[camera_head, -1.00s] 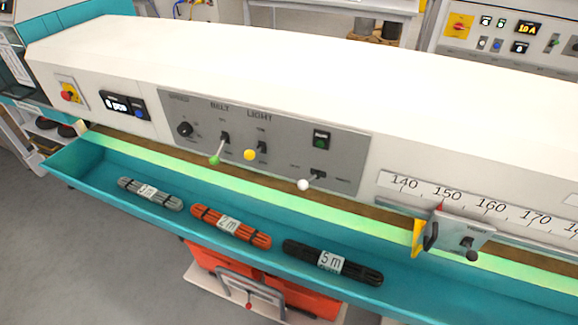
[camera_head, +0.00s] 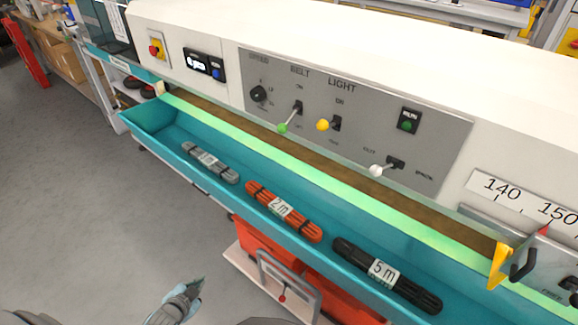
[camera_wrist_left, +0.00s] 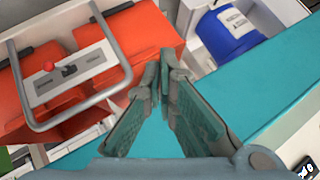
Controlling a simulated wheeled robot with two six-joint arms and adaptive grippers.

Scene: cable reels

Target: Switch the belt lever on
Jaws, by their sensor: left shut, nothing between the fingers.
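The belt lever (camera_head: 283,126) is a short lever with a green knob, under the word BELT on the grey panel (camera_head: 455,140). Its knob hangs low, below the ON mark. My left gripper (camera_head: 198,284) is at the bottom of the head view, in front of and below the teal tray, well apart from the lever. In the left wrist view its fingers (camera_wrist_left: 165,62) meet at the tips with nothing between them. The lever does not show in that view. My right gripper is not in view.
A yellow-knob light lever (camera_head: 323,125) and a white-knob lever (camera_head: 377,170) sit nearby on the panel. The teal tray (camera_head: 150,118) below holds grey, orange and black cable bundles. Orange boxes (camera_head: 245,240) stand under it. A blue container (camera_wrist_left: 228,38) shows in the wrist view.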

